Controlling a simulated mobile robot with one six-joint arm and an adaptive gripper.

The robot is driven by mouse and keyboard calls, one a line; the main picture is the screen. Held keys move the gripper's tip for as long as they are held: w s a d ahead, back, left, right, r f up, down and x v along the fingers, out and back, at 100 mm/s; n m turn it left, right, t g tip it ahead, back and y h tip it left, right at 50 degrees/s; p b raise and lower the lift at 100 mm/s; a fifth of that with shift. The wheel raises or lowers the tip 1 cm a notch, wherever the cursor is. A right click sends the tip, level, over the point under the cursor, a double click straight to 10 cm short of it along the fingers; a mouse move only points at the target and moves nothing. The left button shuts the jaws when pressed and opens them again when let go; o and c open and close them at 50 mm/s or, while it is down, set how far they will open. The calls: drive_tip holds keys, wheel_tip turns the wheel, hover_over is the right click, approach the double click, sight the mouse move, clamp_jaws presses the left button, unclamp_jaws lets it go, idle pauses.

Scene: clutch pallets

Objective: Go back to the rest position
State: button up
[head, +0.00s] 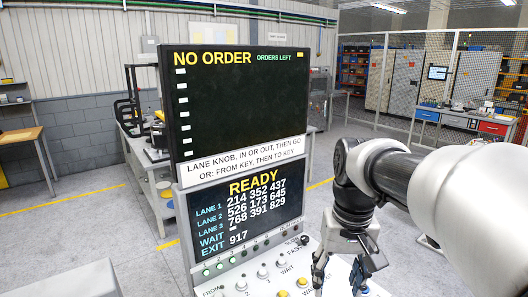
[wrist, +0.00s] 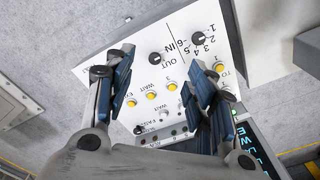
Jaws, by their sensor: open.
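My gripper (head: 341,276) is open and empty, pointing down over the right part of the control panel (head: 225,287) in the head view. Its two blue-padded fingers also show in the wrist view (wrist: 163,80), spread apart above the white panel (wrist: 150,75). Nothing is between the fingers. An OUT/IN knob (wrist: 155,58) and a numbered knob (wrist: 198,39) show there beyond the fingers, with several yellow buttons (wrist: 152,96). I see no contact with the panel. The upper screen (head: 240,100) reads NO ORDER, and the lower screen (head: 245,217) reads READY.
The screen column stands just left of my arm. Behind it is a workbench (head: 150,165) with equipment. A mesh fence (head: 450,75) with cabinets (head: 405,80) and a blue-and-red drawer bench (head: 460,122) is at back right. Grey floor (head: 90,235) is open at left.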

drive_tip(key=s+f+t+b, duration=0.1)
drive_tip(key=s+f+t, duration=0.1)
drive_tip(key=s, duration=0.7)
drive_tip(key=s+f+t+b, duration=0.2)
drive_tip(key=s+f, duration=0.3)
drive_tip(key=s, duration=0.4)
drive_tip(key=shift+n, duration=0.4)
